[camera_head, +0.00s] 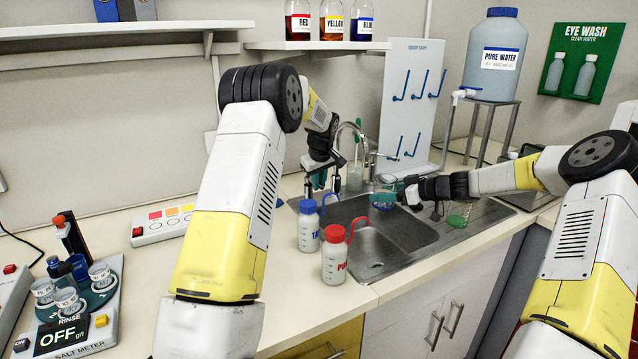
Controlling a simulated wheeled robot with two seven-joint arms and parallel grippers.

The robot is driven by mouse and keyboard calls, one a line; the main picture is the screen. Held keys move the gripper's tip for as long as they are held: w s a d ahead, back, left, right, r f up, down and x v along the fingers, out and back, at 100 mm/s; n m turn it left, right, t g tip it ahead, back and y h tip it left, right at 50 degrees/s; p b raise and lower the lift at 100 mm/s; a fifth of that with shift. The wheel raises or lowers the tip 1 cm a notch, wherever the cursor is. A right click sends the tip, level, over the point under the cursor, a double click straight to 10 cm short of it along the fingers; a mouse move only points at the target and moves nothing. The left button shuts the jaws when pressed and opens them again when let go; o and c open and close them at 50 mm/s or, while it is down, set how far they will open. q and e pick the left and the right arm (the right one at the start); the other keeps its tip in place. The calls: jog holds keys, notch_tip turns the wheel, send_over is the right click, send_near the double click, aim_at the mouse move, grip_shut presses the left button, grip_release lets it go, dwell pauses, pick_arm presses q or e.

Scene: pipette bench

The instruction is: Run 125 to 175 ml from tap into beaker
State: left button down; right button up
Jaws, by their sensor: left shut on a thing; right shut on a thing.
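The tap (352,127) is a chrome gooseneck behind the steel sink (385,242). My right gripper (394,190) reaches in from the right over the sink's back part. It is shut on a small clear vessel with blue-teal in its lower part, likely the beaker (383,199), close to the tap. Its level and marks are too small to read. My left gripper (321,186) points down at the sink's back left corner. It is shut on a teal thing (319,179), mostly hidden by the fingers. I cannot see whether water runs.
Blue-capped (309,228) and red-capped (334,258) wash bottles stand at the sink's left front edge. A clear vessel (355,177) stands behind the sink. A green-topped item (458,216) sits on the drainboard. A salt meter (75,325) is front left.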

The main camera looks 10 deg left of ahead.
aim_at(310, 182)
dwell(0.8)
pick_arm(q)
jog(key=shift+s+a+m+h, duration=0.25)
jog(key=shift+a+m+h, duration=0.25)
jog(key=shift+a+m, duration=0.55)
jog(key=shift+s+a+m+h, duration=0.2)
jog(key=shift+a+m+h, duration=0.4)
jog(key=shift+m, duration=0.75)
jog(key=shift+s+a+m+h, duration=0.25)
jog(key=shift+a+m+h, duration=0.15)
jog(key=shift+a+m, duration=0.7)
jog(key=shift+d, duration=0.1)
jog(key=c, duration=1.5)
grip_release()
jog(key=shift+o, duration=0.2)
jog(key=v, duration=1.2)
jog(key=shift+w, duration=0.1)
